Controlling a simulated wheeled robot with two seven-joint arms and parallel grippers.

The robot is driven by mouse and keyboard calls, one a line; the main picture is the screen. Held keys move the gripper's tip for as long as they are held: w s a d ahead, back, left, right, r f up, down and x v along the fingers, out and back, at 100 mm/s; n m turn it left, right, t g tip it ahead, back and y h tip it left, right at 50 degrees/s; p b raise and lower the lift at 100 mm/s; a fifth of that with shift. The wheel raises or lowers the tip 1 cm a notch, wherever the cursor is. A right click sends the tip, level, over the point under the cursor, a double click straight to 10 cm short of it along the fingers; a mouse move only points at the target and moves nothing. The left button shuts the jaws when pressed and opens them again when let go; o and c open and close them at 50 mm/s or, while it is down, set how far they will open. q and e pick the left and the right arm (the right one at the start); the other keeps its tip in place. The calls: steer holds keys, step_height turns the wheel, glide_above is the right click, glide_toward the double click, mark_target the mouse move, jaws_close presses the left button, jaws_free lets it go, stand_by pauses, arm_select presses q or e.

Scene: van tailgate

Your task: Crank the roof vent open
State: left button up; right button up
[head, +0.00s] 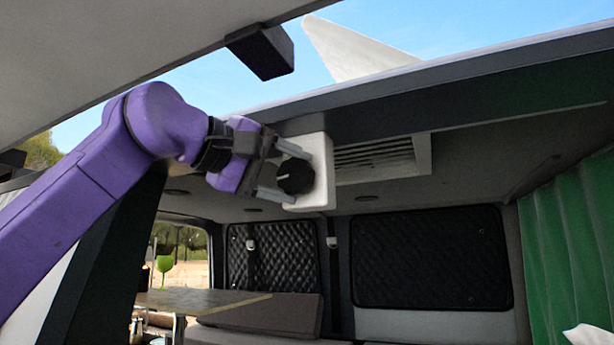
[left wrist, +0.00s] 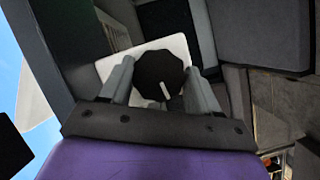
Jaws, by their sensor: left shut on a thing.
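A black round knob (head: 296,176) with a white pointer line sits on a white box (head: 318,160) under the van's roof edge. The slatted roof vent (head: 376,157) is just right of the box. A pale panel (head: 354,50) stands tilted up above the roof. My left gripper (head: 284,172) is shut on the knob, one finger above it and one below. In the left wrist view the knob (left wrist: 160,72) lies between the two grey fingers (left wrist: 160,85), its white line pointing towards the gripper. My right gripper is not in view.
The raised tailgate (head: 100,50) hangs overhead at the left, with a dark block (head: 262,52) at its edge. A green curtain (head: 570,250) hangs at the right. A table (head: 195,301) and a grey cushion (head: 265,314) are inside, below my arm.

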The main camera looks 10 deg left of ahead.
arm_select(q)
steer(key=shift+a+r+m+y, duration=0.2)
steer(key=shift+r+m+y, duration=0.25)
steer(key=shift+m, duration=0.15)
steer(key=o, duration=0.9)
steer(key=shift+w, duration=0.1)
steer(key=shift+c, duration=0.2)
steer(key=shift+o, duration=0.9)
steer(key=shift+d, duration=0.45)
steer(key=shift+s+a+f, duration=0.1)
steer(key=shift+s, duration=0.1)
